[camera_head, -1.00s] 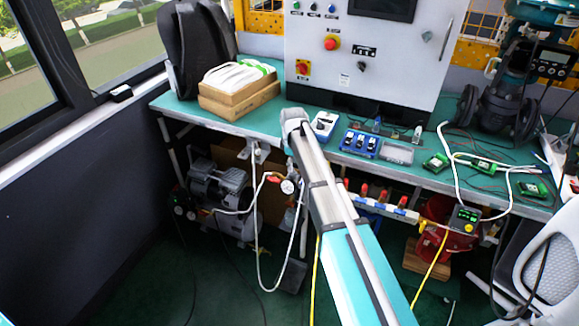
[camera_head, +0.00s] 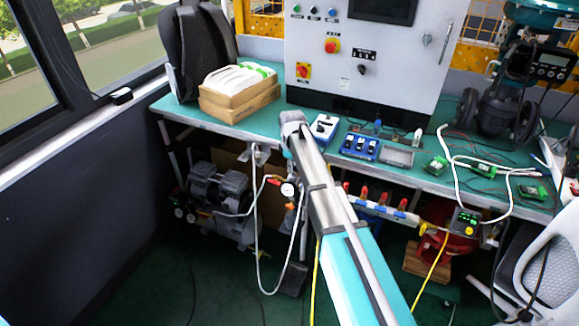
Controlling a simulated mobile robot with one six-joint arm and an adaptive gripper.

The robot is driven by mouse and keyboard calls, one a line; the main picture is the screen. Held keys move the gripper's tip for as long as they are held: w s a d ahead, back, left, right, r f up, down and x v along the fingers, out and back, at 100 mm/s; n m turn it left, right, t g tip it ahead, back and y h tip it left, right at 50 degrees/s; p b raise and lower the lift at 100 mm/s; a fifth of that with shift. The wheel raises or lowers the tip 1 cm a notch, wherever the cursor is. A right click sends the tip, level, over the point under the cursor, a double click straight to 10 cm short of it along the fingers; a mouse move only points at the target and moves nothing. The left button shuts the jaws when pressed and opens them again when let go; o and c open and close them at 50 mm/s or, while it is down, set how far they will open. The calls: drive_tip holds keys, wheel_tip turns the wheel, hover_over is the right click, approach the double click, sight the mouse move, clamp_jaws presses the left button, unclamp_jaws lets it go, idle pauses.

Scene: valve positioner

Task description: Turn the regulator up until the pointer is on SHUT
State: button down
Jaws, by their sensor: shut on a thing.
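A small round pressure gauge (camera_head: 288,189) with a white face hangs below the bench's front edge, left of my arm. Red and orange fittings (camera_head: 275,180) sit beside it, with a white hose running down in a loop. A pale fitting (camera_head: 258,151) is mounted just under the bench edge above it; I cannot tell which of these parts is the regulator. A small box with a lit green display (camera_head: 466,218) sits above a red body at the right. No pointer or SHUT mark is readable. My arm's far end is near the bench edge; my gripper is hidden behind it.
The green bench (camera_head: 225,128) carries a cardboard box (camera_head: 240,102), a blue switch unit (camera_head: 359,146) and a grey control cabinet (camera_head: 400,75). A compressor (camera_head: 215,190) stands below. A manifold with red valves (camera_head: 380,205) lies right of my arm. Hoses and cables hang around.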

drive_tip(key=shift+w+d+m, duration=0.15)
drive_tip(key=shift+d+m, duration=0.15)
drive_tip(key=shift+m, duration=0.4)
drive_tip(key=m, duration=0.4)
drive_tip(key=shift+d, duration=0.1)
drive_tip(key=m, duration=0.6)
drive_tip(key=shift+s, duration=0.2)
drive_tip(key=shift+m, duration=0.3)
